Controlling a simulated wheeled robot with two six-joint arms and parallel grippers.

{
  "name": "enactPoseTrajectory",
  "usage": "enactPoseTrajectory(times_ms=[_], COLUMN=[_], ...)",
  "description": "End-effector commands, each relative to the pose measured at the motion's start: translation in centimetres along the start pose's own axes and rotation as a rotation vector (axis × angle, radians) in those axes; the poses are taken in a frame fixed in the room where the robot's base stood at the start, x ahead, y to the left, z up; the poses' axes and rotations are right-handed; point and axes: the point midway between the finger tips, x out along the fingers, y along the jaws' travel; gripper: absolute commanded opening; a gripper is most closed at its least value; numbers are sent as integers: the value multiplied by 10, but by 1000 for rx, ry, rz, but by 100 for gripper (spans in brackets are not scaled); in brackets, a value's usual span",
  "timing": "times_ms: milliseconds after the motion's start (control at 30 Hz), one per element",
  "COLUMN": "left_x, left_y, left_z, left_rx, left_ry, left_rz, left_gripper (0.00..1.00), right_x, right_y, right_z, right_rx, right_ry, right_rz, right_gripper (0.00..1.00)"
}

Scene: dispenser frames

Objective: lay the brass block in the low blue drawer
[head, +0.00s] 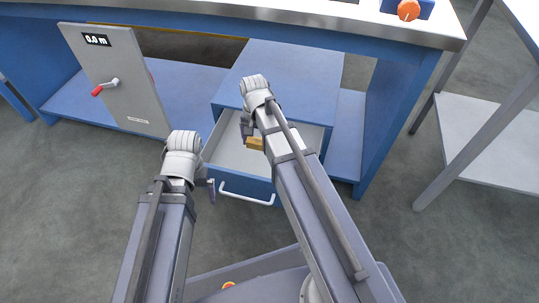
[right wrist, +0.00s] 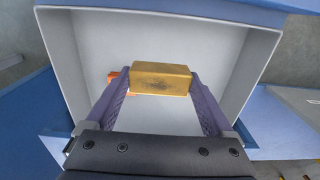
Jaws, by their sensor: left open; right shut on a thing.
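The brass block (head: 255,143) is a small golden bar, held inside the outline of the open blue drawer (head: 259,187). The drawer has a pale interior and a white bar handle. My right gripper (right wrist: 160,88) is shut on the block (right wrist: 160,77), one finger at each end. In the right wrist view the pale drawer walls (right wrist: 62,55) surround the block; I cannot tell whether it touches the floor. My left gripper (head: 210,187) is open and empty, left of the drawer front.
An orange thing (right wrist: 116,77) shows beside the block, partly hidden. A grey panel (head: 118,75) with a red-knobbed crank stands at the left. The blue cabinet top (head: 290,70) is above the drawer, under a bench (head: 330,15). A shelf stand (head: 490,140) is at the right.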

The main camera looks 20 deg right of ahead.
Motion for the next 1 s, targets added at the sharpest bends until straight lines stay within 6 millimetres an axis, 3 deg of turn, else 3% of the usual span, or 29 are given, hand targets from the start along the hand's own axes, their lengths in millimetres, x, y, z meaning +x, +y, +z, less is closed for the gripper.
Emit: enactPoseTrajectory(times_ms=[33, 133, 533, 900, 1000], left_x=[31, 50, 66, 118, 123], left_y=[3, 5, 6, 12, 12], left_z=[-2, -3, -4, -7, -8], left_rx=[0, 0, 0, -5, -5], left_ry=[0, 1, 1, 3, 3], left_rz=[0, 0, -1, -1, -1], left_gripper=[100, 100, 100, 100, 100], right_x=[31, 50, 66, 119, 124], right_y=[0, 0, 0, 0, 0], right_z=[0, 1, 1, 1, 1], right_rx=[0, 0, 0, 0, 0], right_ry=[0, 0, 0, 0, 0], right_rz=[0, 0, 0, 0, 0], right_gripper=[5, 5, 5, 5, 5])
